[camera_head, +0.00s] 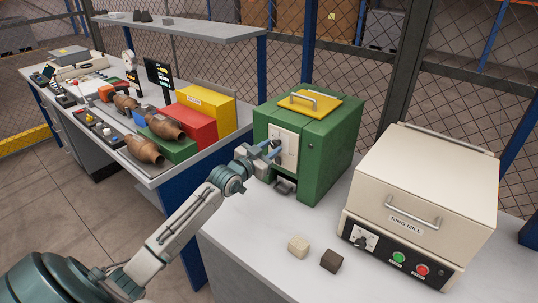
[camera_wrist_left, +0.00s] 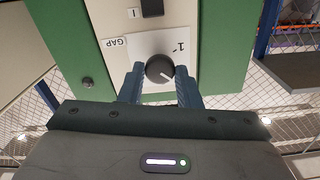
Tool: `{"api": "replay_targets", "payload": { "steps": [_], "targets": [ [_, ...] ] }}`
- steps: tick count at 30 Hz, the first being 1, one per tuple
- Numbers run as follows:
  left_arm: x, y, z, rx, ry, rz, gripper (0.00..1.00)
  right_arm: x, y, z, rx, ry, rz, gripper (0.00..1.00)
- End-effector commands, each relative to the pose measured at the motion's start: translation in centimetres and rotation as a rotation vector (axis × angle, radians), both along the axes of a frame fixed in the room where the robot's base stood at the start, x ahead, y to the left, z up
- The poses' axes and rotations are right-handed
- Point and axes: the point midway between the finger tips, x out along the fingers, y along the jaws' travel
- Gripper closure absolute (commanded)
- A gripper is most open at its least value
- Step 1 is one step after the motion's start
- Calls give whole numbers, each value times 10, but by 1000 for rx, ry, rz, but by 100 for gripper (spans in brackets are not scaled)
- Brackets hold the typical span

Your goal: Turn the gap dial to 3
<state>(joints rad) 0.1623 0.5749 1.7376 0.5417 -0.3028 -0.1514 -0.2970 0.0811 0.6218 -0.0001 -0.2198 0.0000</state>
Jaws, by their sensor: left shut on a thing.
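The green machine (camera_head: 322,130) stands on the bench with a yellow lid and a pale front panel (camera_head: 287,138). My left gripper (camera_head: 271,151) is at this panel, and its fingers and arm hide part of it. In the left wrist view the gap dial (camera_wrist_left: 159,68) is a round dark knob with a white pointer line, beside an upside-down "GAP" label (camera_wrist_left: 115,43). The fingers of my left gripper (camera_wrist_left: 160,82) are shut on the dial, one on each side. The pointer slants toward the picture's lower right. A "1" shows above right of the knob; other marks are hidden. My right gripper is out of view.
A cream ring mill (camera_head: 420,190) stands to the right. A pale block (camera_head: 298,246) and a dark block (camera_head: 331,261) lie on the bench in front. At left, another bench holds brown converters (camera_head: 145,150) and red and yellow boxes (camera_head: 207,108).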

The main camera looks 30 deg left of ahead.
Motion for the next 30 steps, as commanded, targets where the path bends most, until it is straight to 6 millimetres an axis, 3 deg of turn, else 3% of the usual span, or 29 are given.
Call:
{"api": "replay_targets", "payload": {
  "steps": [1, 3, 15, 30],
  "targets": [
    [1, 0, -6, 42, -6, 0, 93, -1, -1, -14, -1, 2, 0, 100],
    [1, 0, -6, 105, -12, 0, 93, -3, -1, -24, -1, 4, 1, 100],
    [1, 1, -3, 481, -41, 2, 93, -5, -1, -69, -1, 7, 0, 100],
    [1, 2, 2, 799, -66, 5, 93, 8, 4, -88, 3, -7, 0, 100]
  ]
}}
